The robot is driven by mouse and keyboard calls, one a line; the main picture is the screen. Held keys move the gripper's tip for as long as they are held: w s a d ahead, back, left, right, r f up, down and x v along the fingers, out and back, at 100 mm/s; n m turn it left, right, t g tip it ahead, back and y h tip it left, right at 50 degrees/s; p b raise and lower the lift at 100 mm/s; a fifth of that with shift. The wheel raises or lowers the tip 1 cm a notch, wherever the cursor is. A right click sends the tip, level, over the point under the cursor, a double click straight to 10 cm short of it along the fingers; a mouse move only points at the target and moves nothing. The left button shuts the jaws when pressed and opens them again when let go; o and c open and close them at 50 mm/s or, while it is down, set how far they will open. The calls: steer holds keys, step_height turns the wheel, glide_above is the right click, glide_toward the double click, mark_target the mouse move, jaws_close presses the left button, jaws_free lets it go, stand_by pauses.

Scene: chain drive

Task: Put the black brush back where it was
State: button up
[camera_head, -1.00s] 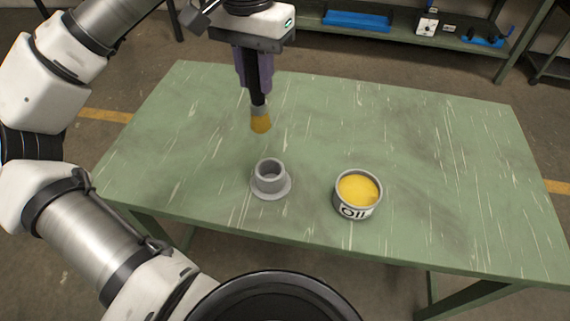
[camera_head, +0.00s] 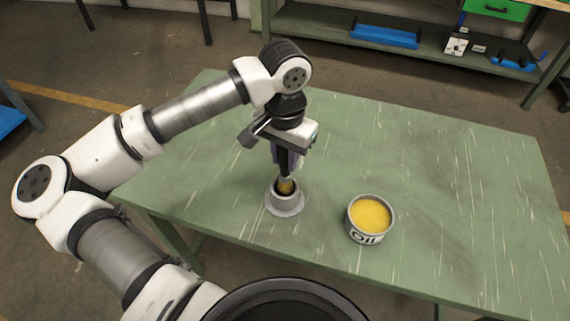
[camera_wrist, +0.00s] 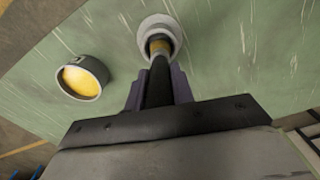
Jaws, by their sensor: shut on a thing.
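The black brush (camera_wrist: 158,85) is upright in my gripper (camera_head: 286,160), which is shut on its handle. Its yellow bristle end (camera_head: 286,187) points down at the mouth of the grey round holder (camera_head: 285,208), and the tip seems to be inside the opening. In the wrist view the brush end lines up with the holder (camera_wrist: 158,24). I cannot tell how deep the tip sits. The gripper's fingers are just above the holder, apart from it.
An oil can (camera_head: 369,219) with yellow contents stands on the green table (camera_head: 450,190), right of the holder. The table's right side is clear. A shelf with a blue tray (camera_head: 385,35) stands behind.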

mark_target(285, 169)
steer(key=shift+f+p, duration=0.4)
steer(key=shift+f, duration=1.7)
steer(key=shift+f, duration=0.2)
steer(key=o, duration=1)
steer(key=shift+r, duration=0.2)
